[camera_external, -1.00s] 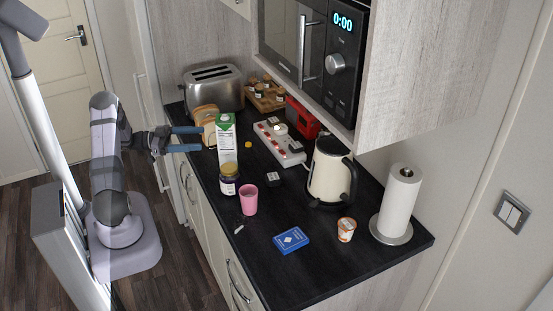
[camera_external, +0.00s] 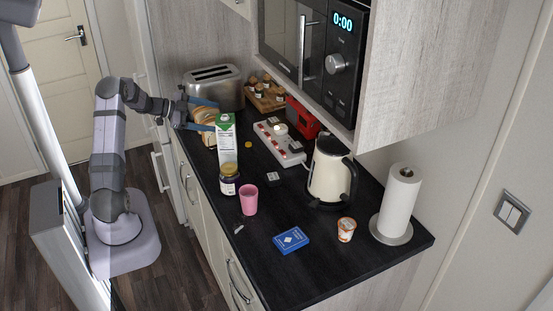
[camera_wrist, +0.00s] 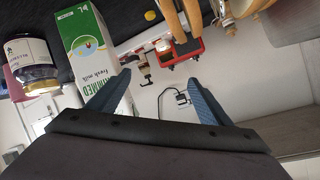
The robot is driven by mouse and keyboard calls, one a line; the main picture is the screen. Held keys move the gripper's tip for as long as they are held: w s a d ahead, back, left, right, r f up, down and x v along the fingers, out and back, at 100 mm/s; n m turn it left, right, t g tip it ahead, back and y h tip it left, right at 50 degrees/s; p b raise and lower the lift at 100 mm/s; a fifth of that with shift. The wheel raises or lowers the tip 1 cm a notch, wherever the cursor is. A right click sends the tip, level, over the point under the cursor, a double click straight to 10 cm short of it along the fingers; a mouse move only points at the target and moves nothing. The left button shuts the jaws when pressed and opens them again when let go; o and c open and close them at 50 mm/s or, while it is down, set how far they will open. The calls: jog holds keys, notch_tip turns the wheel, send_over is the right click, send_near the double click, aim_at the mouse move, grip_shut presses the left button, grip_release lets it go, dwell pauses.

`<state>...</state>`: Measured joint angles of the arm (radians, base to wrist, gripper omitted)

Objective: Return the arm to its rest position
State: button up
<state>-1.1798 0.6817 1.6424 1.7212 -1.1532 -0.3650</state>
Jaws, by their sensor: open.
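My gripper (camera_external: 212,114) is open at the left edge of the counter, beside the bread slices (camera_external: 206,135) and in front of the toaster (camera_external: 214,90). In the wrist view its two blue fingers (camera_wrist: 159,78) are spread with nothing held between them. The bread slices (camera_wrist: 172,20) show beyond the fingers at the top of that view. In the external view the fingers overlap the bread, and I cannot tell whether they touch it.
The milk carton (camera_external: 227,142) and dark jar (camera_external: 229,181) stand close to my gripper. A pink cup (camera_external: 249,200), kettle (camera_external: 331,172), power strip (camera_external: 279,146), red object (camera_external: 302,117) and blue box (camera_external: 291,240) are on the counter (camera_external: 335,267). The microwave (camera_external: 310,50) hangs above.

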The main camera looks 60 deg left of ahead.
jog(key=w+d+r+y+b, duration=0.1)
jog(key=w+r+y, duration=0.5)
jog(key=w+r, duration=0.4)
jog(key=w+d+f+n+g+y+b, duration=0.1)
jog(key=d+f+n+g+b, duration=0.15)
jog(key=d, duration=0.45)
jog(key=w+d+f+n+g+b, duration=0.1)
jog(key=d+f+n, duration=0.25)
jog(key=d, duration=0.35)
jog(key=s+d+f+n+g+h+b, duration=0.1)
jog(key=s+d+f+g, duration=0.2)
jog(key=s+d+f, duration=0.55)
jog(key=s+d+r+g+p, duration=0.35)
jog(key=s+p, duration=0.25)
jog(key=s, duration=0.2)
jog(key=s+d+f+g+h+b, duration=0.2)
jog(key=s+d+f+g+h, duration=0.1)
jog(key=s+d+f, duration=0.9)
notch_tip(320, 180, up, 15)
jog(key=s+n+p, duration=0.1)
jog(key=p, duration=1.1)
jog(key=shift+s+a+h+p, duration=0.2)
jog(key=shift+s+h+p, duration=0.1)
jog(key=shift+s, duration=0.1)
